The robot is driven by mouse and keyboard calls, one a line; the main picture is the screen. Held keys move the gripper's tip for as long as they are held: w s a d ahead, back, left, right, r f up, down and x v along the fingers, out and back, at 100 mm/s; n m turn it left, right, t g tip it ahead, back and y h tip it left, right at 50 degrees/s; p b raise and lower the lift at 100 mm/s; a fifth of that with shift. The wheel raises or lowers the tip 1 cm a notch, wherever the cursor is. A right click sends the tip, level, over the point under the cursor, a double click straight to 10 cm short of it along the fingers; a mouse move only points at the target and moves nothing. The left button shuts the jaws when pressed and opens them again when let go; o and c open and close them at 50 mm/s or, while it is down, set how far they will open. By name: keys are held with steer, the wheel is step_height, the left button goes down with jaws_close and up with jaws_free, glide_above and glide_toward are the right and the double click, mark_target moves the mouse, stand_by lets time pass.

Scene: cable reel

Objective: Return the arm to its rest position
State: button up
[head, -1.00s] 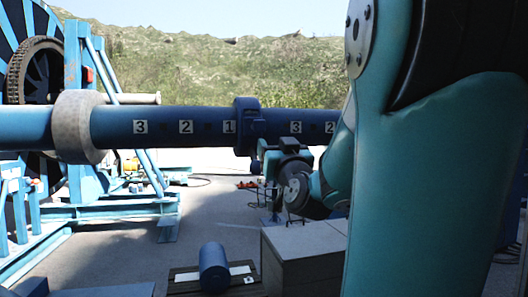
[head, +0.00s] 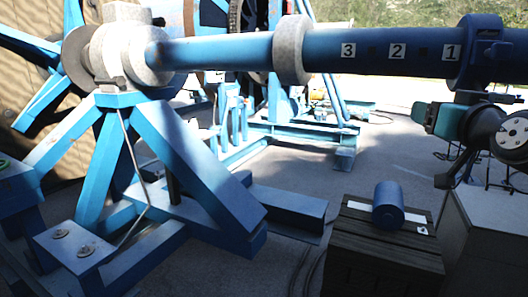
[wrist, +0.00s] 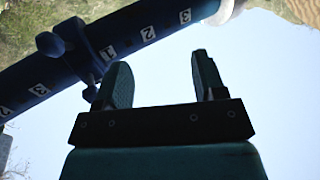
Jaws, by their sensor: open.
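My gripper (wrist: 163,80) is open in the wrist view. Its two fingers stand wide apart with only pale sky between them. The collar (head: 480,52) also shows in the head view. I see no contact between fingers and shaft.
A blue cylinder (head: 388,205) stands on a dark wooden crate (head: 385,262), beside a grey box (head: 490,225). A blue trestle (head: 180,165) fills the left foreground. A stone-coloured ring (head: 292,50) sits around the shaft. Paved floor (head: 290,175) lies open between trestle and crate.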

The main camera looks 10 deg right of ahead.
steer(key=s+a+f+n+g+y, duration=0.1)
steer(key=a+f+n+g+y, duration=0.3)
steer(key=a, duration=0.6)
steer(key=a+f+n+g+y, duration=0.25)
steer(key=a+f+y, duration=0.3)
steer(key=a, duration=0.35)
steer(key=s+a+f+n+g, duration=0.2)
steer(key=s+a+f+g, duration=0.1)
steer(key=s, duration=0.5)
steer(key=s+a+f+n+g, duration=0.2)
steer(key=s+a+f+g, duration=0.2)
steer(key=s+a+g, duration=0.2)
steer(key=shift+s+g+h, duration=0.45)
steer(key=shift+s+g, duration=0.4)
steer(key=shift+g, duration=0.1)
